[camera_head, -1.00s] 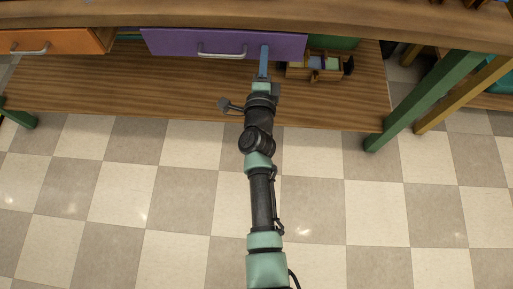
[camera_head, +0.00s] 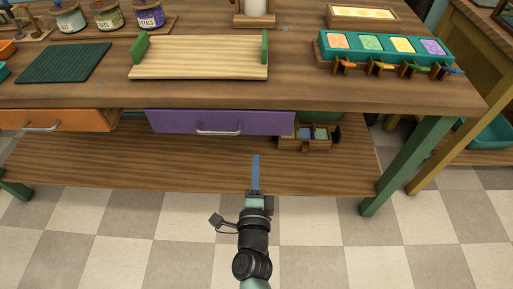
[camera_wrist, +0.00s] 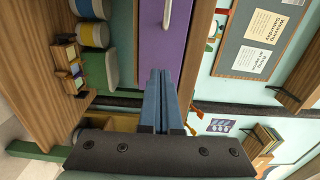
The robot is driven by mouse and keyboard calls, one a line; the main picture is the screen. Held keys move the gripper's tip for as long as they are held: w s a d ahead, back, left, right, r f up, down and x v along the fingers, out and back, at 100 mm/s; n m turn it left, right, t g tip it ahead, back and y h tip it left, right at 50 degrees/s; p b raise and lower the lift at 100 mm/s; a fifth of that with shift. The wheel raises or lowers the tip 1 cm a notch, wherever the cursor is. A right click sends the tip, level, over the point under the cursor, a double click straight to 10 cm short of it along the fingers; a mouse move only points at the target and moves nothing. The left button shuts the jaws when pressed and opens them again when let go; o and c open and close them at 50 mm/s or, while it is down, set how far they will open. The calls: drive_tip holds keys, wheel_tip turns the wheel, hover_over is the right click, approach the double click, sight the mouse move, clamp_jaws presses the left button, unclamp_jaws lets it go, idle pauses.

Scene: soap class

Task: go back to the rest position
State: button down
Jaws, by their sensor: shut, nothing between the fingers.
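My gripper (camera_head: 256,160) is in the head view in front of the table, over the lower wooden shelf. Its blue fingers are together with nothing between them. In the wrist view the shut blue fingers (camera_wrist: 158,75) show at the centre, the view turned sideways. The purple drawer (camera_head: 220,122) with a silver handle is beyond the fingertips, apart from them. It looks flush under the tabletop. No rest position is marked in the views.
The orange drawer (camera_head: 50,119) is at the left. A small wooden box with coloured pieces (camera_head: 306,138) stands on the lower shelf (camera_head: 110,160). The tabletop (camera_head: 290,85) holds a slatted wooden tray (camera_head: 200,68) and a teal tray (camera_head: 325,50). A green table leg (camera_head: 408,165) stands at the right. The floor in front is clear.

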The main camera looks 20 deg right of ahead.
drive_tip(key=shift+v, duration=1.8)
drive_tip(key=w+a+r+n+t+y, duration=0.2)
drive_tip(key=a+r+n, duration=0.15)
drive_tip(key=r, duration=0.75)
drive_tip(key=w+a+r+n+t+y, duration=0.2)
drive_tip(key=r+n, duration=0.3)
drive_tip(key=r, duration=0.6)
drive_tip(key=w+a+r+n+t+y, duration=0.2)
drive_tip(key=a+r+n, duration=0.15)
drive_tip(key=r, duration=0.65)
drive_tip(key=s+r+n+t+p, duration=0.1)
drive_tip(key=s+r+n, duration=0.3)
drive_tip(key=r, duration=0.6)
drive_tip(key=s+a+r+n+t+p, duration=0.1)
drive_tip(key=s+r+n+t, duration=0.1)
drive_tip(key=s+r, duration=0.6)
drive_tip(key=s+r+n+t, duration=0.1)
drive_tip(key=s+r+n, duration=0.25)
drive_tip(key=r, duration=0.85)
wheel_tip(320, 180, up, 20)
drive_tip(key=w+p, duration=0.1)
drive_tip(key=p, duration=2)
drive_tip(key=shift+r+p, duration=0.2)
drive_tip(key=shift+p, duration=0.15)
drive_tip(key=shift+a, duration=0.1)
